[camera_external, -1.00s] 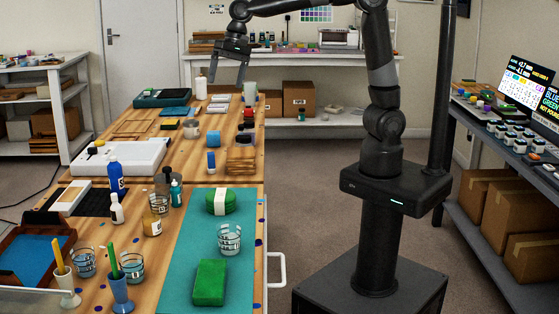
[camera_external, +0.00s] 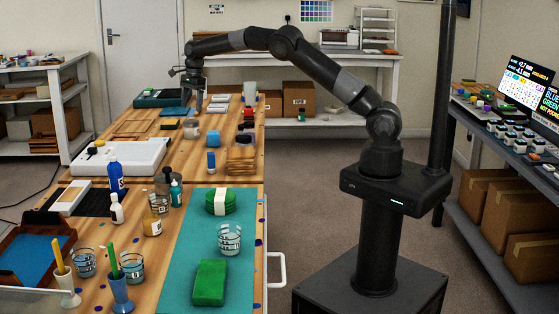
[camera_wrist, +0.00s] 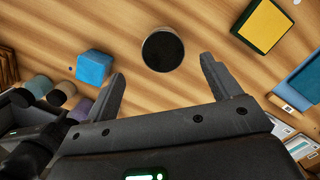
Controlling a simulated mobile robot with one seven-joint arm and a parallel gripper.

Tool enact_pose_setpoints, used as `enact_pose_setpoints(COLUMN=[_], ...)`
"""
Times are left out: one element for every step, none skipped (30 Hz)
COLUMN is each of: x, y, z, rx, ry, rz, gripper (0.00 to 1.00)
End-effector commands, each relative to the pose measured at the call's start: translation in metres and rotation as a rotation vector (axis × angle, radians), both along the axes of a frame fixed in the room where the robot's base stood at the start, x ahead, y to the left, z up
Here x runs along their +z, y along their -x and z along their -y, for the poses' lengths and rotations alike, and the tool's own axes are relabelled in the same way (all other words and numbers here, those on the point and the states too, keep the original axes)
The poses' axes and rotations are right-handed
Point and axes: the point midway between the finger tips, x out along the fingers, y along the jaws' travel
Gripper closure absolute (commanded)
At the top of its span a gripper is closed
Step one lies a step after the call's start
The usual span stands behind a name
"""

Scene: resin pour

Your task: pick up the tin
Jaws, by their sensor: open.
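The tin (camera_wrist: 163,49) is a short round container with a dark top and a pale rim, upright on the wooden table. In the external view the tin (camera_external: 191,129) is a small grey cylinder just below and in front of my gripper (camera_external: 192,107). In the wrist view my gripper (camera_wrist: 162,68) is open and empty. The tin shows between the lines of its two fingers, just beyond the fingertips. Nothing is between the fingers. I cannot tell the exact height of the fingertips above the table.
A blue block (camera_wrist: 94,67) stands to one side of the tin, and a yellow-topped dark block (camera_wrist: 264,26) to the other. A blue item (camera_wrist: 302,80) lies at the right edge. Round pots (camera_wrist: 62,93) stand at the left. Bare wood surrounds the tin.

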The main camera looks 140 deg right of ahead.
Motion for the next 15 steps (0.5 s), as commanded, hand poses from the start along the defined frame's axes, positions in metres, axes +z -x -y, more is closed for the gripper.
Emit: enact_pose_setpoints(x=[-0.003,-0.005,-0.008,-0.012,-0.016,-0.022,-0.026,-0.031,-0.038,-0.043,-0.047,-0.051,-0.054,-0.056,-0.059], y=[0.001,0.001,0.001,0.0,0.0,-0.001,-0.002,-0.003,-0.004,-0.004,-0.005,-0.006,-0.006,-0.006,-0.006], z=[0.002,0.002,0.002,0.002,0.002,0.001,0.002,0.001,0.001,0.002,0.002,0.002,0.002,0.002,0.002], rx=[-0.007,-0.01,-0.011,-0.011,-0.009,-0.009,-0.008,-0.008,-0.008,-0.008,-0.007,-0.008,-0.008,-0.008,-0.008], ry=[-0.001,-0.003,-0.003,-0.004,-0.004,-0.005,-0.004,-0.004,-0.005,-0.004,-0.004,-0.003,-0.003,-0.002,-0.001], rz=[-0.001,-0.001,-0.001,-0.001,-0.001,-0.001,-0.001,-0.001,-0.001,-0.001,-0.001,-0.001,-0.001,0.0,0.0], gripper=[0.17,0.17,0.17,0.17,0.17,0.17,0.17,0.17,0.17,0.17,0.17,0.17,0.17,0.17,0.17])
